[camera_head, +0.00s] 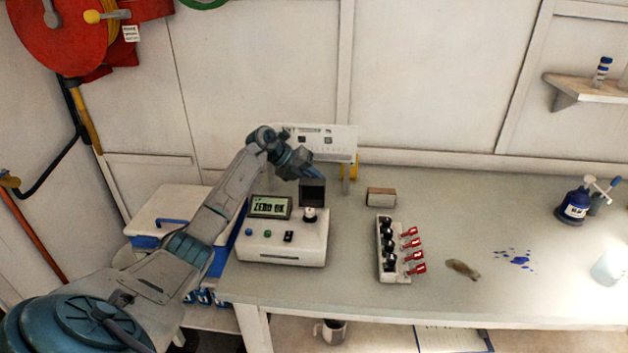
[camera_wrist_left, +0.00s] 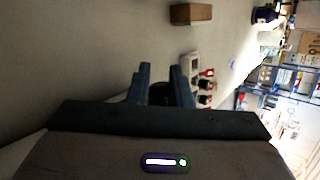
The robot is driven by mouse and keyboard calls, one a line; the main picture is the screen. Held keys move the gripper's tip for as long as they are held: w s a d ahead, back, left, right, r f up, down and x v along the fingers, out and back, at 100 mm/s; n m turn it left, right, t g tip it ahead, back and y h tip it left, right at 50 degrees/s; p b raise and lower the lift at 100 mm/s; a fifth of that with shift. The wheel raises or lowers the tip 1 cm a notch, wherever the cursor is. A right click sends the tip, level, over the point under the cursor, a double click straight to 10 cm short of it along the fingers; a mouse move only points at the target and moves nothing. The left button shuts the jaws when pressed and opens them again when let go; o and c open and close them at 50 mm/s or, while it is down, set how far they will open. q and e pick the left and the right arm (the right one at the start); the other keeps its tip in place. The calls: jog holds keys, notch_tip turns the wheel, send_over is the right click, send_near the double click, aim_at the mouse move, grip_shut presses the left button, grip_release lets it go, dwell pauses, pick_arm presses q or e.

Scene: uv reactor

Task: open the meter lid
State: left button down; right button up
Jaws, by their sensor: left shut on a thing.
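The white meter (camera_head: 285,247) stands near the left end of the bench, its screen (camera_head: 269,207) reading "ZERO OK". Its dark square lid (camera_head: 313,193) stands raised at the back right of the meter, above a round white-and-black part (camera_head: 310,214) on the meter's top. My left gripper (camera_head: 312,175) is at the lid's upper edge and shut on it. In the left wrist view the two fingers (camera_wrist_left: 162,82) stand a little apart with a dark piece (camera_wrist_left: 160,94) between them. The exact contact is hard to see. My right gripper is not in view.
A white rack (camera_head: 387,250) with black-capped vials and red tags stands right of the meter. A small brown block (camera_head: 381,197) lies behind it. A panel (camera_head: 325,140) stands behind the meter. A blue bottle (camera_head: 573,206) stands far right.

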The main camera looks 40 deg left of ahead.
pick_arm(q)
jog(key=shift+f, duration=0.35)
jog(key=c, duration=1.6)
grip_release()
jog(key=shift+o, duration=1.2)
jog(key=shift+w+a+f, duration=0.1)
jog(key=shift+w+a, duration=0.05)
jog(key=shift+s+a+r, duration=0.1)
jog(key=shift+s+r, duration=0.1)
jog(key=shift+r, duration=0.1)
jog(key=b+v, duration=0.4)
jog(key=v, duration=0.6)
